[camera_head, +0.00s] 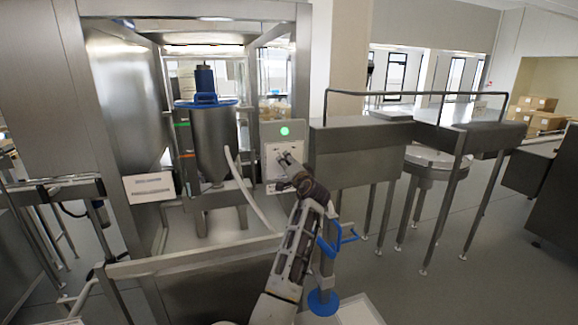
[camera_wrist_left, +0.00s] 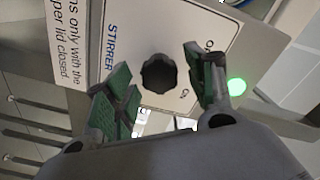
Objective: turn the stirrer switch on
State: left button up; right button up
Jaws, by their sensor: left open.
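The stirrer switch is a black round knob (camera_wrist_left: 158,73) on a white plate marked STIRRER (camera_wrist_left: 112,45) in the left wrist view. My left gripper (camera_wrist_left: 160,80) is open, with a green-padded finger on each side of the knob and visible gaps between. In the head view the gripper (camera_head: 286,161) is in front of the control panel (camera_head: 271,133), and the knob is too small to make out there. A green lamp (camera_head: 285,131) glows above it, and it also shows in the wrist view (camera_wrist_left: 237,86). Which mark the knob points to is unclear. My right gripper is not in view.
A steel tank (camera_head: 213,140) with a blue-rimmed lid stands left of the panel, inside a steel frame. A pale hose (camera_head: 248,190) runs down beside it. Steel tables (camera_head: 352,155) stand to the right. A blue handle (camera_head: 340,238) shows beside my left arm.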

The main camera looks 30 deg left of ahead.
pick_arm(q)
jog(key=v, duration=1.1)
jog(key=shift+s+d, duration=0.3)
jog(key=shift+f, duration=0.1)
